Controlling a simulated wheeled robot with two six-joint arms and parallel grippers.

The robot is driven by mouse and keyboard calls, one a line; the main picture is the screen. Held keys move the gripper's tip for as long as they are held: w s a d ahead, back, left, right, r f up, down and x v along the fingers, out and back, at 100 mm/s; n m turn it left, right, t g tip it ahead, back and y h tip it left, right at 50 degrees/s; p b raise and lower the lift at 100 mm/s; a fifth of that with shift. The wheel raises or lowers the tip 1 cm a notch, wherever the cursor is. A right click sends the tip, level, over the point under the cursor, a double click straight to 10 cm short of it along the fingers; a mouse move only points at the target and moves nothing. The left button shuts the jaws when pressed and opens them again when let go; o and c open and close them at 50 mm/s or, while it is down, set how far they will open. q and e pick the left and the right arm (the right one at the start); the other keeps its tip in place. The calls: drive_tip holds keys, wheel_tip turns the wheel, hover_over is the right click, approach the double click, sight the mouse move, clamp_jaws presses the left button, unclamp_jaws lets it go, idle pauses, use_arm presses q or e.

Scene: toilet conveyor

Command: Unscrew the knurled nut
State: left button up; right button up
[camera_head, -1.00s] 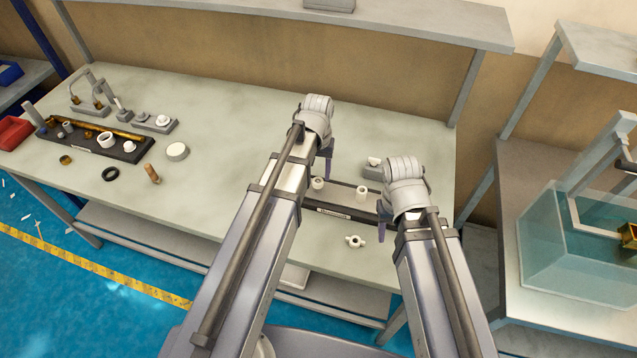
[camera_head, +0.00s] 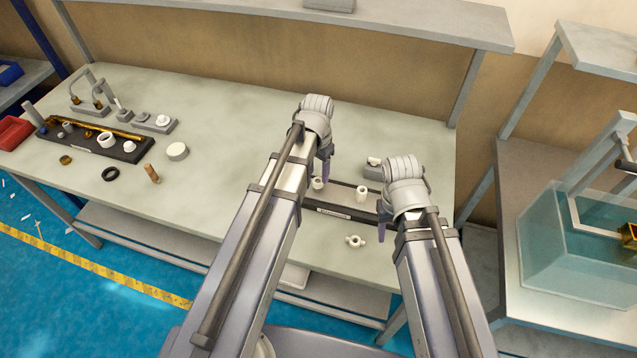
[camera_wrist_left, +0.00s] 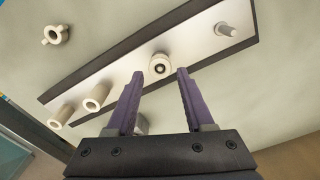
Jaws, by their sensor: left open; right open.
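A white round fitting with a dark centre (camera_wrist_left: 160,66) stands on the board's pale plate in the left wrist view. It may be the knurled nut, but I cannot make out knurling. My left gripper (camera_wrist_left: 154,72) is open, its two purple fingers on either side of this fitting, with gaps showing and nothing held. In the head view my left gripper (camera_head: 324,166) is above the board and its arm hides part of it. My right gripper (camera_head: 382,220) hangs to the right, near the board's front edge; its fingers are mostly hidden.
Two white cylinders (camera_wrist_left: 78,106) and a grey stud (camera_wrist_left: 227,30) also stand on the board (camera_head: 334,208). A white eared part (camera_head: 355,241) lies on the bench in front. Another fixture board (camera_head: 84,142) is far left. A water tank (camera_head: 565,245) stands right.

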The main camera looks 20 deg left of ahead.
sight(318, 181)
use_arm(q)
drive_tip(key=shift+f, duration=0.15)
use_arm(e)
drive_tip(key=shift+f, duration=0.1)
use_arm(q)
drive_tip(key=shift+f+b, duration=1.4)
drive_tip(key=shift+b, duration=0.15)
use_arm(e)
drive_tip(key=shift+f, duration=1.45)
use_arm(q)
clamp_jaws()
drive_tip(key=n, duration=0.5)
